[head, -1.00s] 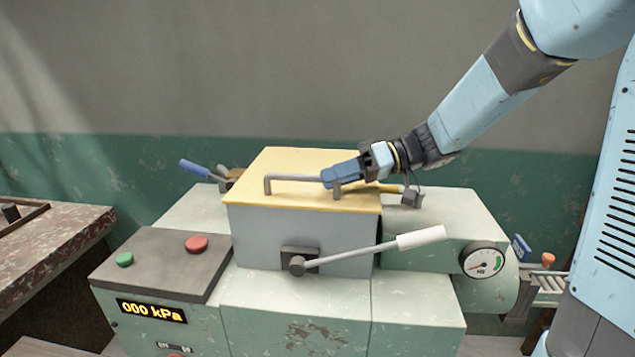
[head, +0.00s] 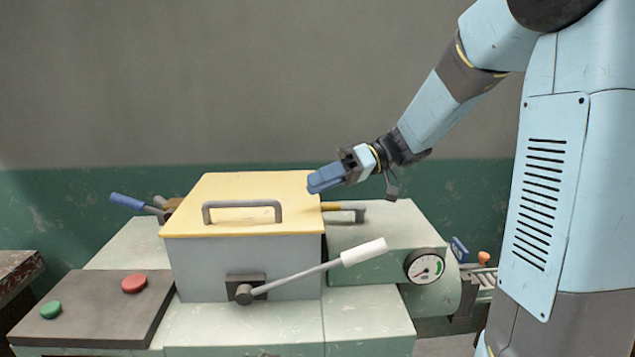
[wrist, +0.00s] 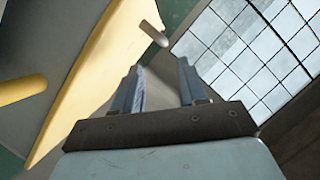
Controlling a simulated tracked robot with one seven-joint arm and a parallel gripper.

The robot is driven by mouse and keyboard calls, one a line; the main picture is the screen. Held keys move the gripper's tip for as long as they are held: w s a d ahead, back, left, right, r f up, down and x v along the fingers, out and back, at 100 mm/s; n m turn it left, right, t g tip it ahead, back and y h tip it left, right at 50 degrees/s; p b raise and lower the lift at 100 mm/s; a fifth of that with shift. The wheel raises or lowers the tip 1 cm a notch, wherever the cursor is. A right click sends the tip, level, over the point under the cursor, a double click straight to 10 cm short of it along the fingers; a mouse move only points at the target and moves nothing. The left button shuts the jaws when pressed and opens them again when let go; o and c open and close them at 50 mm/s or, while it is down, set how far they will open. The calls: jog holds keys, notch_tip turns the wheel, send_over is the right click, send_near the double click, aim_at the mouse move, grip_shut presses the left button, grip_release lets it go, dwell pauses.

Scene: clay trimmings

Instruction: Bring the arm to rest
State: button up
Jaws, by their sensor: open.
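My gripper (head: 312,183) is raised at the right end of the yellow lid, clear of the lid's grey handle (head: 242,206). In the wrist view my gripper (wrist: 160,72) has its two blue fingers apart with nothing between them. The yellow lid (head: 262,188) sits on the grey box of the machine (head: 200,265). Its edge also shows at the left of the wrist view (wrist: 95,70). My arm reaches in from the upper right, bent downward to the left.
A white-tipped lever (head: 362,252) sticks out in front of the box. A blue-handled lever (head: 127,201) stands at the left. A gauge (head: 425,266), green button (head: 51,310) and red button (head: 134,283) are on the machine. The space above is free.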

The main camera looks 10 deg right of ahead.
jog(key=s+d+f+m+h, duration=0.1)
jog(key=s+h, duration=0.1)
jog(key=s, duration=0.1)
jog(key=s+d+f+m+t+h, duration=0.1)
jog(key=s+d+m+h, duration=0.1)
jog(key=s+h, duration=0.1)
jog(key=s+d+m+t+h, duration=0.1)
jog(key=s+m+h, duration=0.1)
jog(key=s, duration=0.2)
jog(key=shift+s+d+f, duration=0.1)
jog(key=shift+d+f, duration=0.15)
jog(key=shift+f, duration=0.15)
jog(key=s+d+r+m+t+h, duration=0.2)
jog(key=s+d+m+t+h, duration=0.4)
jog(key=d, duration=0.6)
jog(key=shift+s+m+t+h, duration=0.4)
jog(key=shift+s+m+h, duration=0.1)
jog(key=shift+s+h, duration=0.15)
